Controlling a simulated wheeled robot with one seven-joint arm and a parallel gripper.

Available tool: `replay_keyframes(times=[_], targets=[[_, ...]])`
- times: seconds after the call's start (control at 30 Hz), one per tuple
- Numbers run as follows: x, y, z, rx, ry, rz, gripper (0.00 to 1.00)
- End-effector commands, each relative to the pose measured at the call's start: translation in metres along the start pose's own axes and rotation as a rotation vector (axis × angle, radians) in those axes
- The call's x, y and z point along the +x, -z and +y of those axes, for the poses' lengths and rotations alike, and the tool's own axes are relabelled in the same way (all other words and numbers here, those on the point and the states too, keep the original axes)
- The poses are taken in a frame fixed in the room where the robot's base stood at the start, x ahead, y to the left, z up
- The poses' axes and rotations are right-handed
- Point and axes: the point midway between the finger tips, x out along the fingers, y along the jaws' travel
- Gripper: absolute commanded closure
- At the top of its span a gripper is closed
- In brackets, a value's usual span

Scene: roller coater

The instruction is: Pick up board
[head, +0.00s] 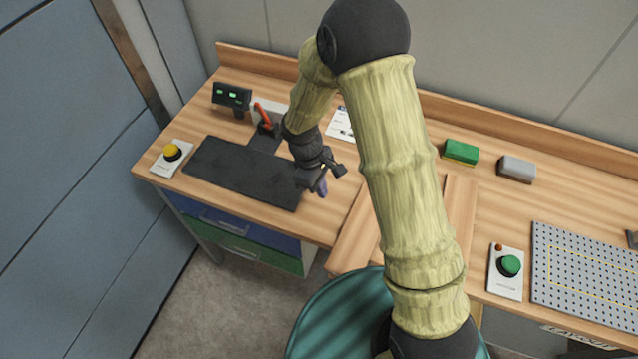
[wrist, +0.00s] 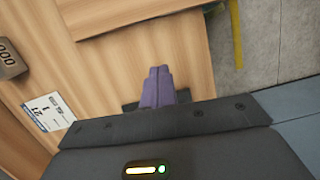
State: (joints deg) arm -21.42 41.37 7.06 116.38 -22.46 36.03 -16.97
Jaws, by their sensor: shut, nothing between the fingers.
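A flat light-wood board (head: 352,238) lies near the middle of the bench's front edge in the head view, partly hidden behind my arm. A wooden panel with a raised edge, which looks like the same board, shows at the top of the wrist view (wrist: 140,14). My gripper (head: 322,187) is over the right end of the black mat, to the left of the board and apart from it. Its purple fingers (wrist: 158,88) are shut together with nothing between them.
The black mat (head: 235,170) lies on the left of the bench, with a yellow button (head: 172,152) and small display (head: 232,96) beside it. Green (head: 460,152) and grey (head: 516,168) blocks, a green button (head: 510,265) and a perforated plate (head: 585,270) are at the right.

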Motion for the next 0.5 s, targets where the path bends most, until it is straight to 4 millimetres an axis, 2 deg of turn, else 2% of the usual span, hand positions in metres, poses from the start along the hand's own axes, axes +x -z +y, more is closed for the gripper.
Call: replay_keyframes(times=[0.2, 0.5], targets=[[-0.021, 0.0, 0.001, 0.001, -0.001, 0.001, 1.0], [-0.022, 0.0, 0.0, -0.001, -0.001, 0.0, 1.0]])
